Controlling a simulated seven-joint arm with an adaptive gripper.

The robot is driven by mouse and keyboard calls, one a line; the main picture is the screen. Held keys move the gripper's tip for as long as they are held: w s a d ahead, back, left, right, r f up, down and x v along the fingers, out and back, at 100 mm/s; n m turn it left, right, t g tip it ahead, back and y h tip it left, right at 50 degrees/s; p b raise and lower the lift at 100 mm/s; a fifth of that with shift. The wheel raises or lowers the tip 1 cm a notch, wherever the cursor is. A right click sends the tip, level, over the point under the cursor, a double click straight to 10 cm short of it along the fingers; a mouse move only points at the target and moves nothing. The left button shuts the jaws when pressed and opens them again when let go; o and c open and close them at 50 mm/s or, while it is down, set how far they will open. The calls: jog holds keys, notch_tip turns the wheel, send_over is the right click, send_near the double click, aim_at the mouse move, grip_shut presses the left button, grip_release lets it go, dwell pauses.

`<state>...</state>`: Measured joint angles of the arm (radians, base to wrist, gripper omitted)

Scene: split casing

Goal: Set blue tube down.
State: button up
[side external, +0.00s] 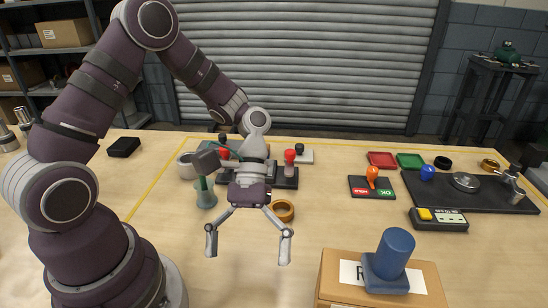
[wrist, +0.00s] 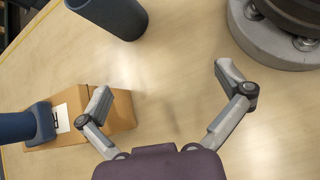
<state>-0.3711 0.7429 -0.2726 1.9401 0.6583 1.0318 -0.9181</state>
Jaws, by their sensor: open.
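The blue tube (side external: 394,252), a cylinder with a squarish base, stands upright on a cardboard box (side external: 330,278) at the front right of the side external view. In the wrist view the blue tube (wrist: 38,122) shows at the left edge, partly cut off, on the box (wrist: 112,106). My gripper (side external: 247,252) is open and empty above the bare table, left of the box and apart from the tube. In the wrist view its spread fingers (wrist: 165,85) have only table between them.
A dark blue cylinder (wrist: 118,14) stands on the table in the wrist view. A yellow-button box (side external: 438,219) and a black tray (side external: 470,202) lie at right.

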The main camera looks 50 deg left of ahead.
jog(key=d+n+g+h, duration=0.1)
jog(key=h, duration=0.1)
jog(key=s+d+f+n+g+h, duration=0.1)
jog(key=d+h, duration=0.1)
jog(key=s+d+n+h, duration=0.1)
jog(key=n+h, duration=0.1)
jog(key=shift+d+f+g, duration=0.15)
jog(key=shift+f+g, duration=0.2)
jog(key=shift+g, duration=0.05)
jog(key=shift+s+d+n+h, duration=0.15)
jog(key=shift+d+n+h, duration=0.4)
jog(key=shift+h, duration=0.55)
jog(key=x, duration=1)
jog(key=shift+d+f, duration=0.2)
jog(key=shift+d, duration=0.1)
jog(key=c, duration=1.2)
